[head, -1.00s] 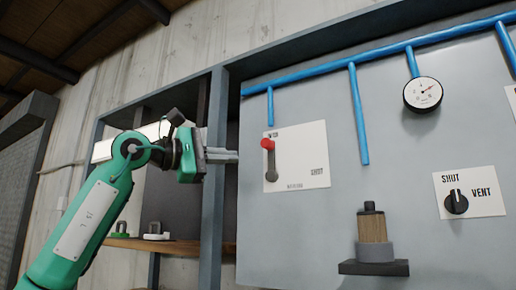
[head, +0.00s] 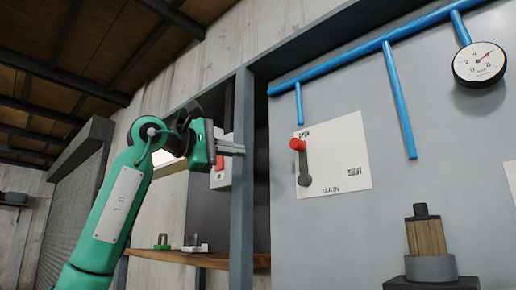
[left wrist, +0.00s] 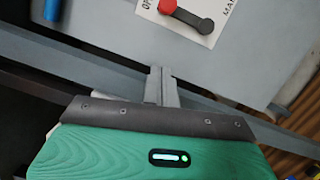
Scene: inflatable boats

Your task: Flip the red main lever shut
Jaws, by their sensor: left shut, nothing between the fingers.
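The main lever (head: 303,162) has a red knob on top and a dark grey arm. It stands upright, with the knob by the word OPEN, on a white plate (head: 345,150) marked MAIN. The plate is on the grey panel. My left gripper (head: 240,149) is left of the lever, in front of the frame post, with its fingers together and empty, apart from the lever. In the left wrist view the shut fingertips (left wrist: 162,72) point toward the panel, and the red knob and arm (left wrist: 188,14) show at the top. My right gripper is not in view.
Blue pipes (head: 400,100) run along the panel top, with a round gauge (head: 479,65) at the upper right. A wooden-handled fitting (head: 427,238) stands on a dark ledge at the lower right. A wooden shelf (head: 205,259) with padlocks is behind the post (head: 241,200). The panel around the lever is clear.

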